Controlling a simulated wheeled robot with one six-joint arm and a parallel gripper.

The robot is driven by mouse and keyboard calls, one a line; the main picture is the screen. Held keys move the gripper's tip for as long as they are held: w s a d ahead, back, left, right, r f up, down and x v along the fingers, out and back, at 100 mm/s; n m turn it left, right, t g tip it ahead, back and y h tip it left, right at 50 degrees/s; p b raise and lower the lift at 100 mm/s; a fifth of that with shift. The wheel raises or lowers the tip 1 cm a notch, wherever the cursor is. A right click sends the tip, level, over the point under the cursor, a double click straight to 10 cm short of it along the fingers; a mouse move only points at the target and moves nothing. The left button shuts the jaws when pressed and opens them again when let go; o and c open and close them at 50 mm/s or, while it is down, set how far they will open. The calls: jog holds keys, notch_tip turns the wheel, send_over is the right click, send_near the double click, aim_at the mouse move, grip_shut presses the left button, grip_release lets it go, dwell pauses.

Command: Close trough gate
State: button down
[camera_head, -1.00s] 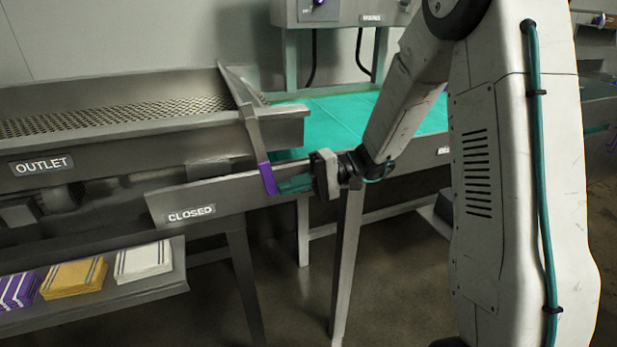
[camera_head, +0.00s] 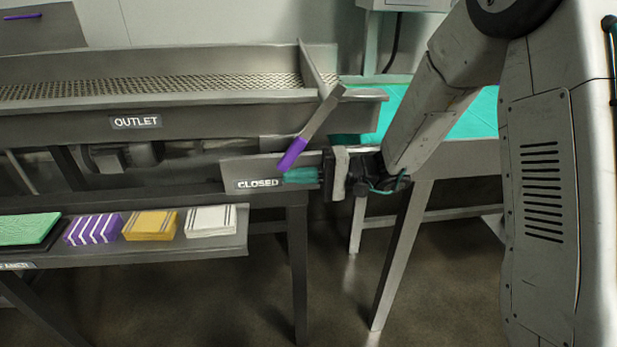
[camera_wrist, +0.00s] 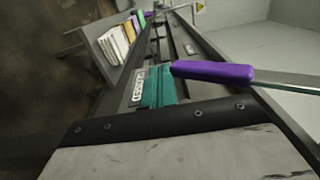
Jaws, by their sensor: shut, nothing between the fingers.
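My gripper (camera_head: 290,176) has teal fingers pointing left, shut and empty, just below the purple grip. In the wrist view the purple grip (camera_wrist: 212,72) lies right beside the teal fingertips (camera_wrist: 158,80). I cannot tell whether they touch.
A teal-topped table (camera_head: 462,113) stands behind my arm at the right. Open floor lies below.

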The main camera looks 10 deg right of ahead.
jog(key=shift+a+r, duration=0.15)
jog(key=shift+a, duration=0.25)
dwell(0.3)
jog(key=d+f, duration=0.8)
jog(key=d, duration=0.3)
jog(key=shift+f, duration=0.2)
